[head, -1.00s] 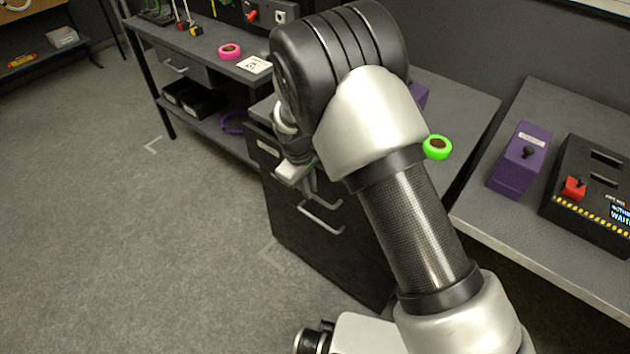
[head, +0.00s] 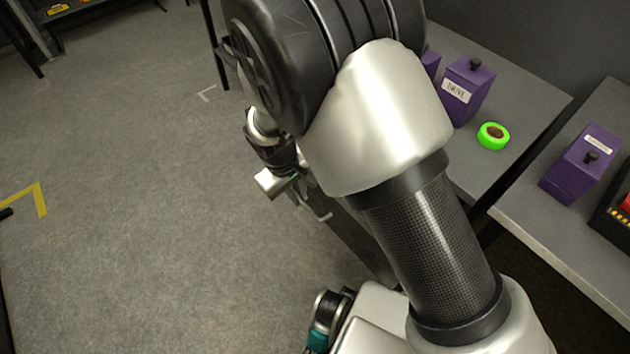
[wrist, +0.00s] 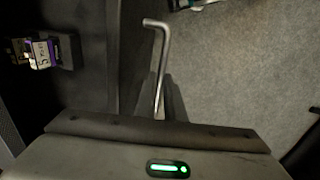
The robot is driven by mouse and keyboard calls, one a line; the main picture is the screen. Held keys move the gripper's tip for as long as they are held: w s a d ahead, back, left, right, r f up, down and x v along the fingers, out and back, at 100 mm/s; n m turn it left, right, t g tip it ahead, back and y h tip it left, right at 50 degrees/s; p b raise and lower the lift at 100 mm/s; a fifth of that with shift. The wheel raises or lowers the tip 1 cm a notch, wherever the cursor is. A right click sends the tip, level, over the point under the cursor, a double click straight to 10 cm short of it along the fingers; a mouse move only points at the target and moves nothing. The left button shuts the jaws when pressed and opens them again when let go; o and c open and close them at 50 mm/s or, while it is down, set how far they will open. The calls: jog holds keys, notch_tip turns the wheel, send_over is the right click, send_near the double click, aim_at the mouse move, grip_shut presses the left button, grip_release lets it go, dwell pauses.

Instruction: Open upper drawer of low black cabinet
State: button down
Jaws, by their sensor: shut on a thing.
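The low black cabinet (head: 358,238) stands behind my arm in the head view, mostly hidden by it. The dark drawer front (wrist: 127,60) lies just left of the handle. In the head view the fingertips and upper drawer are hidden, and I cannot tell how far the drawer stands out.
Another purple box (head: 580,165) stands on the grey bench (head: 560,225) at right.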

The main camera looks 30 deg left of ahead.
jog(key=s+a, duration=0.2)
jog(key=s, duration=0.4)
jog(key=shift+s+a, duration=0.2)
jog(key=shift+a, duration=0.15)
jog(key=c, duration=1.8)
grip_release()
jog(key=shift+c, duration=0.2)
jog(key=shift+r, duration=0.1)
jog(key=s+a+r+p, duration=0.1)
jog(key=s+r+p, duration=0.2)
jog(key=r, duration=1.4)
jog(key=shift+s+a, duration=0.1)
